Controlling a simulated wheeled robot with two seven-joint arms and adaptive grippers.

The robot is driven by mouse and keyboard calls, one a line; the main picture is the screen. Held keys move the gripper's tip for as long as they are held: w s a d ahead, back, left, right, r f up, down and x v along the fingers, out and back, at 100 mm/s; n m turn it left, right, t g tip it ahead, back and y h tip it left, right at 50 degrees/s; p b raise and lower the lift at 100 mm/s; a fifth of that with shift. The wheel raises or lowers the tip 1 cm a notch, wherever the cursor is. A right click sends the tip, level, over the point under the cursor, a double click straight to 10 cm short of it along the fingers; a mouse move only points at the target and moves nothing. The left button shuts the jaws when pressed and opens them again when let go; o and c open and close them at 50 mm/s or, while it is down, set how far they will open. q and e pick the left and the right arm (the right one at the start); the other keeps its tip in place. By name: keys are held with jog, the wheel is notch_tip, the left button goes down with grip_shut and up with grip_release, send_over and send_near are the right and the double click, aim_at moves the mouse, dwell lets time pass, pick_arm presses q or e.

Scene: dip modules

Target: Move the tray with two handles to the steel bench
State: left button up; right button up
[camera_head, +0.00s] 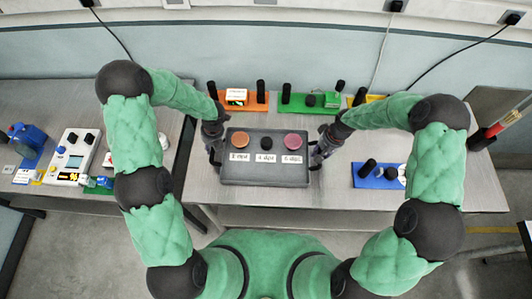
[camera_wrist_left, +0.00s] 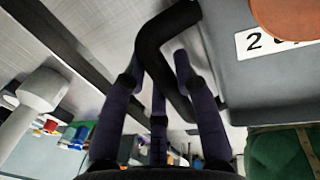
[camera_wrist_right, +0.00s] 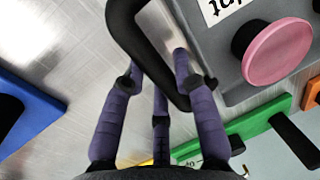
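The dark grey tray (camera_head: 265,182) is at the middle metal-topped bench (camera_head: 440,198), near its front edge. I cannot tell whether it rests on the top or is slightly raised. It looks level and carries an orange disc (camera_head: 240,140), a black knob (camera_head: 266,143) and a pink disc (camera_head: 293,142), with white labels in front. My left gripper (camera_head: 214,150) has its fingers closed around the black left handle (camera_wrist_left: 152,42). My right gripper (camera_head: 322,152) has its fingers closed around the black right handle (camera_wrist_right: 124,22). The fingers partly hide both handles.
Behind the tray stand an orange module (camera_head: 250,106) and a green module (camera_head: 300,108). A blue module (camera_head: 375,183) lies to the right. A left bench (camera_head: 90,112) holds a white meter (camera_head: 72,160) and a blue device (camera_head: 28,140). A gap separates the benches.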

pick_arm(q)
grip_shut()
pick_arm(e)
grip_shut()
pick_arm(q)
jog(key=shift+r, duration=0.15)
pick_arm(e)
jog(key=shift+r, duration=0.15)
